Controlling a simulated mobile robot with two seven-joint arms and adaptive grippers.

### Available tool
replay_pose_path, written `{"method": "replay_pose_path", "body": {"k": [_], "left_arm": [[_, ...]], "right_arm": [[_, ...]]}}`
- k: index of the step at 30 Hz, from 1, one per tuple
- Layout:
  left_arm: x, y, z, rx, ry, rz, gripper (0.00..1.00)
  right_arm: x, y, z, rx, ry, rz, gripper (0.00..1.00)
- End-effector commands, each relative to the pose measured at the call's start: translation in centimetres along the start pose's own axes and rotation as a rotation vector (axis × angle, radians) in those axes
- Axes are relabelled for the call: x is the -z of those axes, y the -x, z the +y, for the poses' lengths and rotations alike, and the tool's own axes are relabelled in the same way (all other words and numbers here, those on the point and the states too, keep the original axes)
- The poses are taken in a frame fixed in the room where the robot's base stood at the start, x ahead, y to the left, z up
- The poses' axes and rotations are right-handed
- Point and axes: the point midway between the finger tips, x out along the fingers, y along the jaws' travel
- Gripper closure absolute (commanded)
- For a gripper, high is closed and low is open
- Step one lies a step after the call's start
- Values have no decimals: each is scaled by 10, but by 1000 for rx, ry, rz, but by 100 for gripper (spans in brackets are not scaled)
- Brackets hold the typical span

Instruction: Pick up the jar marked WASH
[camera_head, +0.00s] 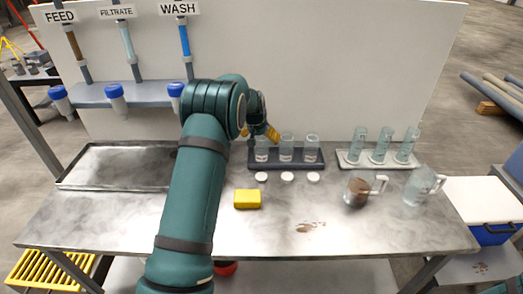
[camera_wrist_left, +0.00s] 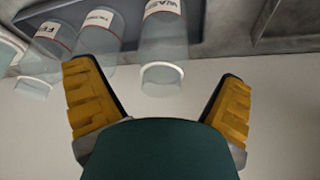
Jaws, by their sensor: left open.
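In the left wrist view the clear jar marked WASH (camera_wrist_left: 165,48) shows part of its label, its open mouth toward the bottom of the picture. It appears beyond and between the yellow fingers of my left gripper (camera_wrist_left: 157,78), which is open and empty. Jars marked FILTRATE (camera_wrist_left: 98,38) and FEED (camera_wrist_left: 42,62) are to its left. In the head view three jars stand upright in a dark rack; the leftmost (camera_head: 261,154), closest to my left gripper (camera_head: 260,131), appears to be the WASH one. Labels are unreadable there. My right gripper is not in view.
White caps (camera_head: 287,178) lie before the dark rack (camera_head: 286,162). A yellow block (camera_head: 247,199), a brown-filled jug (camera_head: 356,194), a clear jug (camera_head: 420,188) and a white rack of cylinders (camera_head: 378,162) share the table. A shallow tray (camera_head: 100,181) is at left; a panel (camera_head: 330,70) stands behind.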

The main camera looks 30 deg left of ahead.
Motion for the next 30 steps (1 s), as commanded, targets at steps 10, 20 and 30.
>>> {"method": "replay_pose_path", "body": {"k": [10,20,30], "left_arm": [[0,-44,-4,0,1,-1,4],[0,-46,-3,0,0,-1,28],[0,-45,-3,0,0,-1,77]], "right_arm": [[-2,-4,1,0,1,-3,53],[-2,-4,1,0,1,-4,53],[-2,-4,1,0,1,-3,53]]}}
